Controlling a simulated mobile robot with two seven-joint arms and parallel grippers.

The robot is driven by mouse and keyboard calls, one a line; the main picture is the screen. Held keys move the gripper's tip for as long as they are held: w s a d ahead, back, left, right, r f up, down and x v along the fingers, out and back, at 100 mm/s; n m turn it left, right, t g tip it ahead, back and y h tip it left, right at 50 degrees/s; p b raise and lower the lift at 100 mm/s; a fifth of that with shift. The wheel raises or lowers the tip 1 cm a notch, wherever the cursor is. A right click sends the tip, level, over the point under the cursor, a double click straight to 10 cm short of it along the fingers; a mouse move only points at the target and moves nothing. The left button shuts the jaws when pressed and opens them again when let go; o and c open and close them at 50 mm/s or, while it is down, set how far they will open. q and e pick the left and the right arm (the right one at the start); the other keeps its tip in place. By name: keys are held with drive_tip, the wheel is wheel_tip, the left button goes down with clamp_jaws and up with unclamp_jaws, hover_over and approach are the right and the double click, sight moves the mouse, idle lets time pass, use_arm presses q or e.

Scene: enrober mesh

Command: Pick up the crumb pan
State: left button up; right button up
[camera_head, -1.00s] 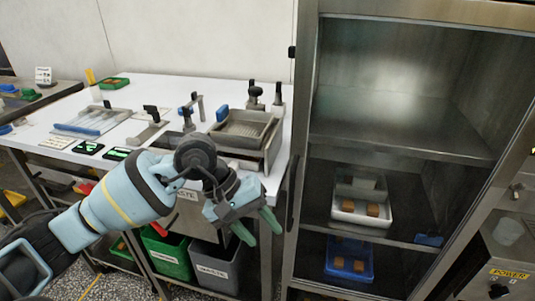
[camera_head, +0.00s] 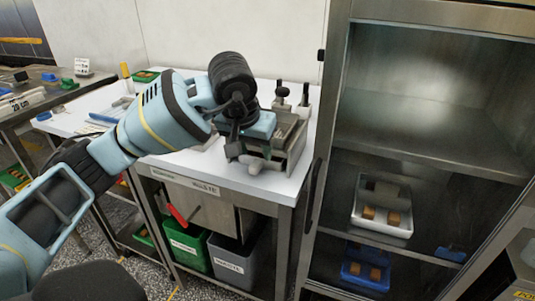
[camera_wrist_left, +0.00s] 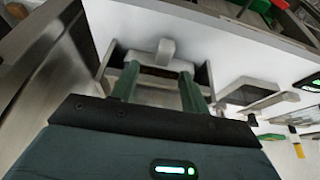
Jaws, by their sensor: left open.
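A steel pan-like unit (camera_head: 292,146), which I take to hold the crumb pan, stands at the right front corner of the white table. A grey knob or handle (camera_head: 256,165) sticks out at its front. My left gripper (camera_head: 260,127) is over the unit and hides much of it. In the left wrist view the two green fingers (camera_wrist_left: 158,75) are open and apart, pointing at the steel tray (camera_wrist_left: 203,74). The knob (camera_wrist_left: 166,50) shows beyond and between the fingertips; I cannot tell whether they touch anything. My right gripper is not in view.
Black-knobbed fittings (camera_head: 282,93) stand behind the unit. A steel cabinet (camera_head: 337,110) rises close on the right, with a white bin (camera_head: 366,220) on a shelf. A green bin (camera_head: 188,252) and a grey bin (camera_head: 228,268) stand below the table.

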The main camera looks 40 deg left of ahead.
sight(255, 164)
use_arm(q)
drive_tip(key=shift+s+x, duration=0.1)
drive_tip(key=shift+x, duration=1.2)
drive_tip(key=shift+s+x, duration=0.15)
drive_tip(key=shift+x, duration=1.15)
drive_tip(key=shift+a+f, duration=0.1)
drive_tip(key=shift+a, duration=0.1)
drive_tip(key=shift+c, duration=0.3)
clamp_jaws()
